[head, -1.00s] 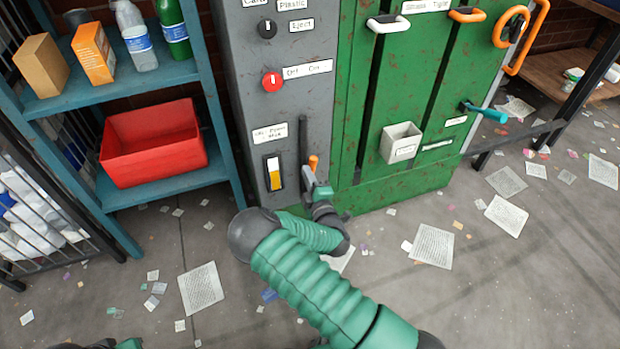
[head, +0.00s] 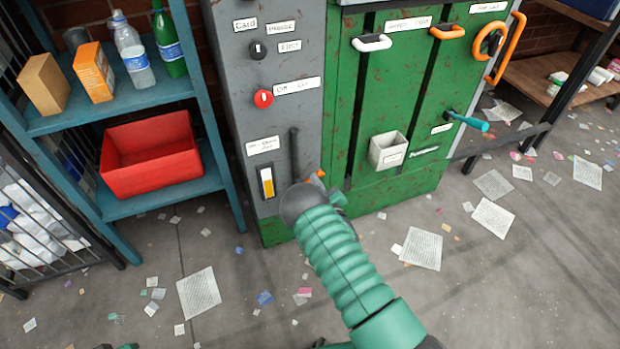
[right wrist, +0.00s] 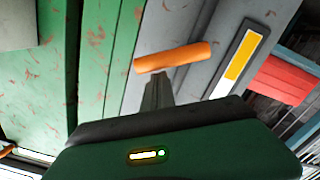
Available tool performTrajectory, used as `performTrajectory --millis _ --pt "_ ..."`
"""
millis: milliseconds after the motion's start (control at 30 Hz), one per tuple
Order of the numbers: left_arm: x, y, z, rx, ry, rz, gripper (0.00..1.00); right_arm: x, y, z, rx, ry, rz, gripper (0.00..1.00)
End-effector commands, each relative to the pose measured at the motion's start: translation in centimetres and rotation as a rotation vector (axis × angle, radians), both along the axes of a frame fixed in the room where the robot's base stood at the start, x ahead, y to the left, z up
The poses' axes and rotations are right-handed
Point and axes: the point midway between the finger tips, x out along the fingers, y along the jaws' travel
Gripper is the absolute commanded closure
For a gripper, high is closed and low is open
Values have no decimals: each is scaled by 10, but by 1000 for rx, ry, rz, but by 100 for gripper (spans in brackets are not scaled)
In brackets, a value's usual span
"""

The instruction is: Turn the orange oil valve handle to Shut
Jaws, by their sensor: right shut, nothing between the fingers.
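The orange handle (right wrist: 172,56) lies nearly level across the right wrist view, in front of the grey panel. In the head view only a small part of the orange handle (head: 318,174) shows above my right wrist, low on the machine. My right gripper (right wrist: 157,93) is shut and empty. Its fingertips are close to the underside of the handle, and I cannot tell if they touch. In the head view my right arm hides most of this gripper. My left gripper is not in view; only a bit of the left arm shows at the bottom edge.
A gauge with a yellow bar (head: 267,182) is left of the handle. A dark upright bar (head: 294,153) rises just above it. A white bin (head: 388,151) hangs on the green front. A blue shelf (head: 165,192) with a red crate (head: 151,156) stands left. Papers litter the floor.

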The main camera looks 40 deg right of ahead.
Motion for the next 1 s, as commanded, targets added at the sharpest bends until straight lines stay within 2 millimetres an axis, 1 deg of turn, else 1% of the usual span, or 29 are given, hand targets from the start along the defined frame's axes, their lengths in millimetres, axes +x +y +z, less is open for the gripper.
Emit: performTrajectory --millis 33,200,500,700,1000 --pt "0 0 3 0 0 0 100 -1 -4 -1 44 -9 -3 100" --pt "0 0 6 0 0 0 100 -4 -12 -9 198 -47 -4 100" --pt "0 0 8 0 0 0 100 -5 -21 -23 427 -102 -2 100" --pt "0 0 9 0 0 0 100 -6 -24 -30 525 -126 -1 100" --pt "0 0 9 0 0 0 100 -6 -25 -35 586 -137 -2 100"
